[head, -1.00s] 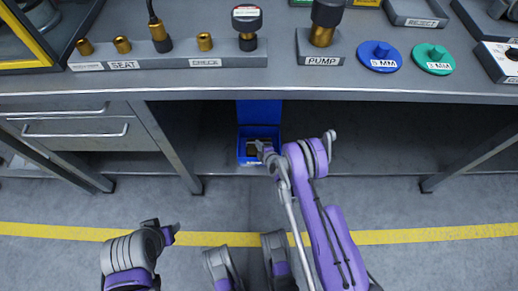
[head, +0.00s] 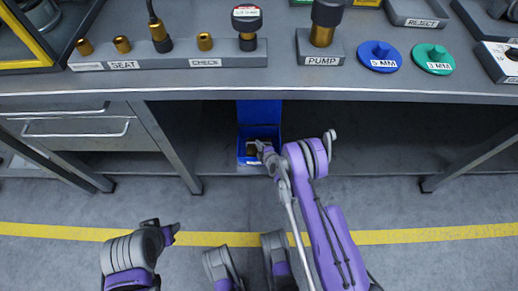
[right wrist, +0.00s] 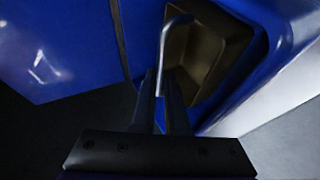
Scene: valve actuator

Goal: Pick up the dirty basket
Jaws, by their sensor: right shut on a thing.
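The dirty basket (right wrist: 208,48) is a small dark brown container with a thin grey handle. It sits inside a blue bin (right wrist: 275,25) in the right wrist view. In the head view the basket (head: 251,149) is a small brownish patch in the bin (head: 243,158), partly covered by my right gripper (head: 263,148). In the right wrist view my right gripper (right wrist: 165,85) is shut on the basket's handle. My left gripper (head: 172,231) hangs low at the left, away from the bin; its jaws are too small to read.
The blue bin stands under the workbench (head: 300,85), whose front edge overhangs it. Bench legs (head: 170,150) and drawers (head: 75,128) stand to the left. The space under the bench to the right of my arm looks clear.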

